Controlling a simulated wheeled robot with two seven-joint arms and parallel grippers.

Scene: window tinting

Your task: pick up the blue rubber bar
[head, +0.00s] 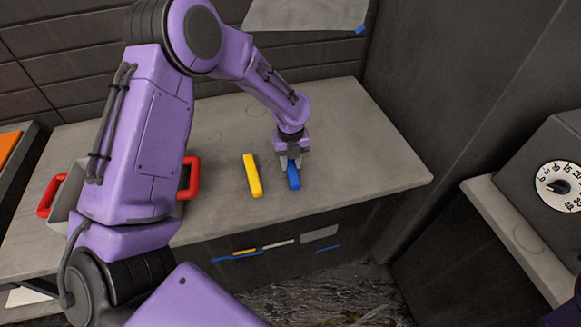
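The blue rubber bar (294,180) lies on the grey counter, right of a yellow bar. My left gripper (291,164) points down at the bar's far end, with its fingers around or just above that end. I cannot tell whether the fingers touch the bar or are closed on it. The gripper hides the bar's far part. My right gripper is not in view.
The yellow bar (252,176) lies close left of the blue one. A container with red handles (190,178) stands left, partly behind my arm. The counter (365,150) is clear on the right. A dial box (557,186) stands at far right.

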